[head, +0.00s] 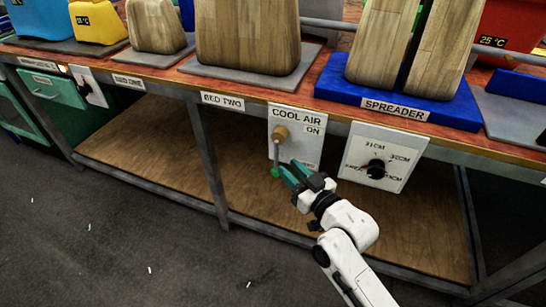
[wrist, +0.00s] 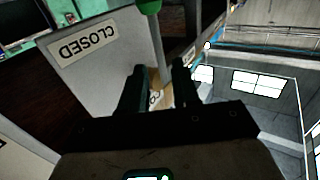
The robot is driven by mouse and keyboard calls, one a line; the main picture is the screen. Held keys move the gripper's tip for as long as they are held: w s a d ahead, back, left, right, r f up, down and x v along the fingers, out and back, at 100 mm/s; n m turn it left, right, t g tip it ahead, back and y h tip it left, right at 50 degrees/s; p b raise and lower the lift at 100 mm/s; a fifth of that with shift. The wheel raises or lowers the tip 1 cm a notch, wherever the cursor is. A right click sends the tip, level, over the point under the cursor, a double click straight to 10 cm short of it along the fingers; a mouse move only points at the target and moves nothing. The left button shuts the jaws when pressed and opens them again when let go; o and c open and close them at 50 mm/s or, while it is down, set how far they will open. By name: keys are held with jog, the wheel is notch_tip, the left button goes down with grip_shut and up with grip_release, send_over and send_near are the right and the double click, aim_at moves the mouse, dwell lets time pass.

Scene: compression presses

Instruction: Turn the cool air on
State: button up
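The white COOL AIR panel (head: 309,151) hangs under the table edge, with ON printed at its upper right. Its brass hub (head: 280,133) carries a grey lever that points down to a green knob (head: 275,173). My gripper (head: 284,175) is just right of the knob, its teal fingers apart. In the wrist view, my open gripper (wrist: 158,72) shows the lever rod (wrist: 158,38) and part of the hub beyond the gap between the fingers. The green knob (wrist: 149,6) is at the top edge. A CLOSED label (wrist: 88,47) appears upside down on the panel. I cannot tell whether the fingers touch the lever.
A white dial panel (head: 384,157) with a black knob is right of the COOL AIR panel, near my arm. The blue SPREADER base (head: 400,104) and wooden presses stand above. A table leg (head: 208,165) is to the left. The wooden lower shelf (head: 150,150) is bare.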

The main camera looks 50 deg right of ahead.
aim_at(277, 157)
jog(key=b+x, duration=0.1)
jog(key=x, duration=0.6)
jog(key=shift+c, duration=0.5)
grip_shut()
